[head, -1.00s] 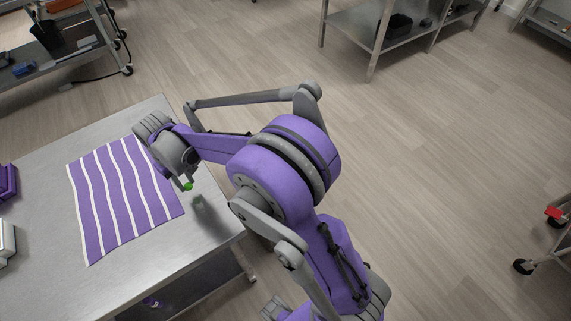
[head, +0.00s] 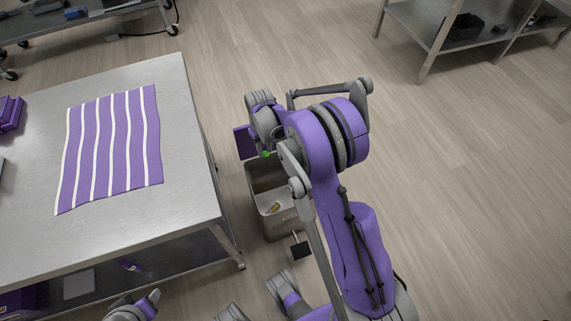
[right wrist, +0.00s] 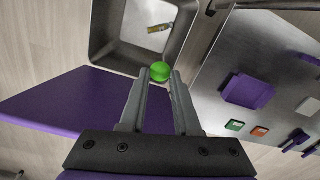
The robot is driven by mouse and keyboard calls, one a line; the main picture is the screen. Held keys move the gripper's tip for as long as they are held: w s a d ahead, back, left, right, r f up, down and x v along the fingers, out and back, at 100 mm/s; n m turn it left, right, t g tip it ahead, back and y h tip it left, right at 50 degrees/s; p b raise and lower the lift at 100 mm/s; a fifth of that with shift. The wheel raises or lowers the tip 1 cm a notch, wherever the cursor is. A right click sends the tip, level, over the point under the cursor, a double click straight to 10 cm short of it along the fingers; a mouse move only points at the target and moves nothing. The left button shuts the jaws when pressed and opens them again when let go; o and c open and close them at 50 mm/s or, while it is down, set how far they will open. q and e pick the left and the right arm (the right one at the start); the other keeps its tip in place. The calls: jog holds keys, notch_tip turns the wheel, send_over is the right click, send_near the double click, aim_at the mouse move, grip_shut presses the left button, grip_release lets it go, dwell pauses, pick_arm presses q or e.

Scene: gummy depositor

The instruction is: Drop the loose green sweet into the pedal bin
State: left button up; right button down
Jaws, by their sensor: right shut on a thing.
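The green sweet (head: 266,154) is held between the fingertips of my right gripper (head: 265,152). In the right wrist view the sweet (right wrist: 160,71) sits at the tips of both fingers (right wrist: 160,78), in front of the bin's opening. The pedal bin (head: 287,222) stands on the floor right of the table with its purple lid (head: 243,142) raised. Its pedal (head: 300,248) is at the front. A small yellowish item (head: 273,208) lies inside. The gripper is above the far part of the bin, partly hiding it.
The metal table (head: 190,190) with a purple striped mat (head: 110,145) is left of the bin. A lower shelf (head: 90,262) holds a few items. A metal shelf unit (head: 425,25) stands at the far right. The floor right of my arm is clear.

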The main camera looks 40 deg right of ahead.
pick_arm(q)
notch_tip(320, 180, down, 10)
jog(key=b, duration=0.7)
jog(key=shift+w, duration=0.25)
pick_arm(e)
jog(key=d+f, duration=0.4)
jog(key=f, duration=0.5)
jog(key=d+f, duration=0.4)
jog(key=f, duration=0.5)
jog(key=shift+s, duration=0.4)
pick_arm(q)
jog(key=shift+r, duration=0.1)
pick_arm(e)
jog(key=c, duration=0.5)
grip_release()
jog(key=shift+c, duration=0.2)
jog(key=shift+r, duration=0.1)
pick_arm(q)
notch_tip(320, 180, up, 3)
jog(key=shift+s+f+p, duration=0.15)
jog(key=shift+p, duration=1)
pick_arm(e)
notch_tip(320, 180, up, 11)
jog(key=shift+f, duration=0.2)
